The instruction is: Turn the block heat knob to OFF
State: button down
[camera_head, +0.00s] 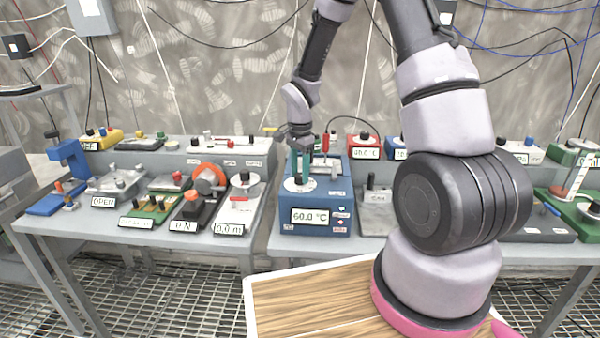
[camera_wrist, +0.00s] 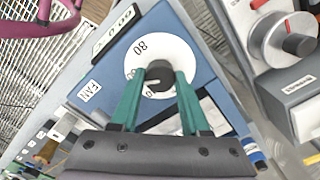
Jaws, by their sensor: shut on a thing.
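The blue block heater (camera_head: 315,222) stands on the bench, and its front display (camera_head: 310,216) reads 60.0 °C. Its white dial (camera_head: 290,187) lies on the top face, below my gripper. In the wrist view the dark round knob (camera_wrist: 159,74) sits at the centre of the white dial (camera_wrist: 178,52). A printed 80 shows on the dial; other marks are partly covered. My gripper (camera_head: 299,176) points down, its teal fingers shut on the knob from both sides. In the head view the fingers mostly hide the knob. I cannot tell which mark it points to.
A device with a grey knob and red pointer (camera_wrist: 298,44) stands beside the heater in the wrist view. In the head view, a meter reading 0.0 m (camera_head: 229,229) is to the left and a grey box (camera_head: 376,198) to the right. A wooden board (camera_head: 310,300) is in front.

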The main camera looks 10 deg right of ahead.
jog(key=n, duration=0.5)
jog(key=shift+n, duration=0.4)
jog(key=n, duration=1.2)
jog(key=shift+d+n, duration=0.1)
jog(key=shift+n, duration=0.2)
jog(key=n, duration=0.5)
jog(key=shift+n, duration=0.4)
jog(key=shift+c, duration=1.9)
grip_release()
jog(key=shift+r, duration=0.1)
